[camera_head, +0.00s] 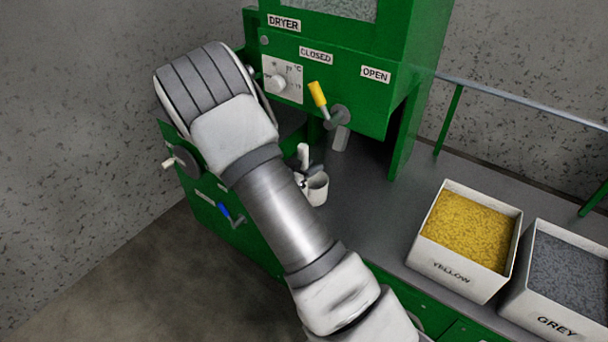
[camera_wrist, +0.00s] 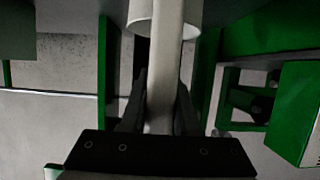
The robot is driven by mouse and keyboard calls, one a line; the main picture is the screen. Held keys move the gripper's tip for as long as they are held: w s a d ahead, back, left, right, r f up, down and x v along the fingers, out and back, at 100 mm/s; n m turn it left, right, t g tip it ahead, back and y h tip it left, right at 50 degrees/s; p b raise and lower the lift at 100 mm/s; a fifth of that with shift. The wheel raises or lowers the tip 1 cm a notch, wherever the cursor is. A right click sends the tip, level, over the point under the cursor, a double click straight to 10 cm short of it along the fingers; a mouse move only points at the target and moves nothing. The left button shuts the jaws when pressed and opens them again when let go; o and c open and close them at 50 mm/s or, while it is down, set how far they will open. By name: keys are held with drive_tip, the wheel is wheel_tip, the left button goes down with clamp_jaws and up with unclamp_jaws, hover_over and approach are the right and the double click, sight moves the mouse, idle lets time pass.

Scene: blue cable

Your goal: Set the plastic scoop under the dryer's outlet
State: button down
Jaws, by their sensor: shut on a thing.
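The plastic scoop (camera_head: 318,190) is a small white cup with a handle. It shows in the head view below and a little left of the dryer's outlet (camera_head: 340,138), a short grey pipe, apart from it in the picture. My gripper (camera_head: 304,181) is mostly hidden behind my arm. In the wrist view my gripper (camera_wrist: 160,112) is shut on the scoop's white handle (camera_wrist: 166,75), with the cup's rim (camera_wrist: 193,30) at the top edge. The green dryer (camera_head: 345,55) has a yellow lever (camera_head: 317,94), tilted toward the CLOSED label.
A bin of yellow granules (camera_head: 438,257) and a bin of grey granules (camera_head: 538,312) stand on the bench at right. Bare grey bench (camera_head: 375,215) lies between the scoop and the yellow bin. A blue-handled valve (camera_head: 226,212) sits on the green front at lower left.

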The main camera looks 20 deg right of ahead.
sight(337, 146)
drive_tip(key=shift+w+d+b, duration=0.15)
drive_tip(key=shift+w+d, duration=0.85)
drive_tip(key=shift+d, duration=0.55)
drive_tip(key=shift+w+d+b, duration=0.1)
drive_tip(key=shift+w+d, duration=0.95)
drive_tip(key=shift+d, duration=0.5)
drive_tip(key=shift+w+d+b, duration=0.15)
drive_tip(key=shift+w+d, duration=0.85)
drive_tip(key=shift+d, duration=0.55)
drive_tip(key=shift+f, duration=0.4)
drive_tip(key=c, duration=0.6)
unclamp_jaws()
drive_tip(key=p+v, duration=0.3)
drive_tip(key=v, duration=1.4)
drive_tip(key=shift+s+a, duration=0.2)
